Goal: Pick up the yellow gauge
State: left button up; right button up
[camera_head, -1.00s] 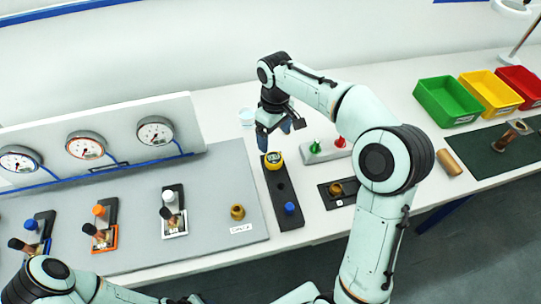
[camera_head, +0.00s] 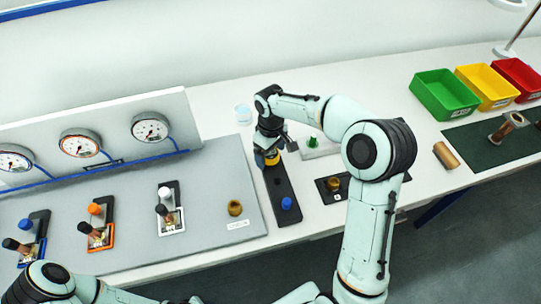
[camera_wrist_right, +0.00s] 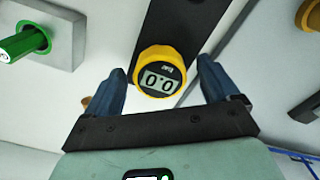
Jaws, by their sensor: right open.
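The yellow gauge (camera_wrist_right: 160,72) has a round yellow rim and a display reading 0.0. It sits at the far end of a dark bar-shaped holder (camera_head: 281,190) on the table. In the head view the gauge (camera_head: 268,158) is partly hidden by my right gripper (camera_head: 267,150). In the right wrist view my right gripper (camera_wrist_right: 162,85) is open, with one blue finger on each side of the gauge and gaps between fingers and rim. Only part of my left arm shows at the lower left of the head view; its gripper is not visible.
A blue knob (camera_head: 286,203) stands at the holder's near end. A white block with a green plug (camera_head: 313,142) is just right of my gripper. A grey panel with several dial gauges (camera_head: 151,128) is to the left. Coloured bins (camera_head: 445,95) stand at the right.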

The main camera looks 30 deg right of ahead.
jog(key=c, duration=1.2)
jog(key=shift+r, duration=0.2)
